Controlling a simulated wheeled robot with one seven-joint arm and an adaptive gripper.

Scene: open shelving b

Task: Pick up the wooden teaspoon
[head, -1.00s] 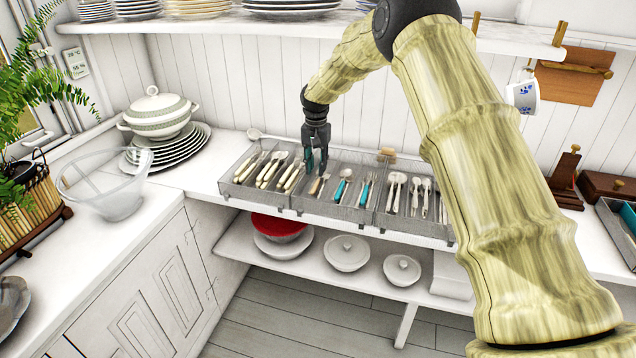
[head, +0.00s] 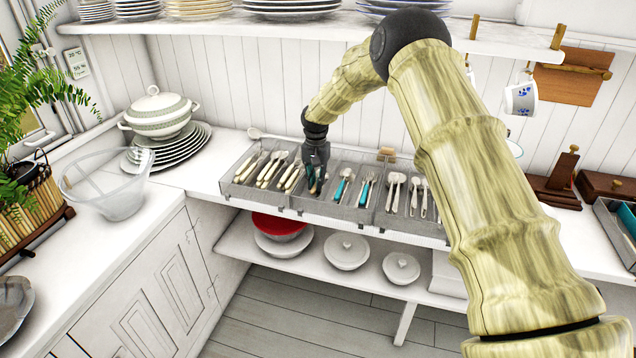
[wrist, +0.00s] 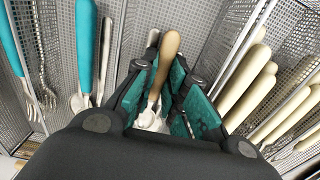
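The wooden teaspoon (wrist: 166,62) shows in the wrist view with a tan wooden handle and a pale metal lower part. It lies in a wire-mesh compartment of the cutlery tray (head: 340,209). My gripper (wrist: 164,72) is down in that compartment, with one teal-padded finger on each side of the teaspoon. The fingers look apart, with gaps beside the handle; contact is hard to judge. In the head view my gripper (head: 316,188) points down into the tray's middle section and mostly hides the teaspoon.
Teal-handled cutlery (wrist: 85,45) lies on one side of my gripper and cream-handled cutlery (wrist: 250,85) on the other, behind mesh dividers. A plate shelf (head: 300,22) runs above.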

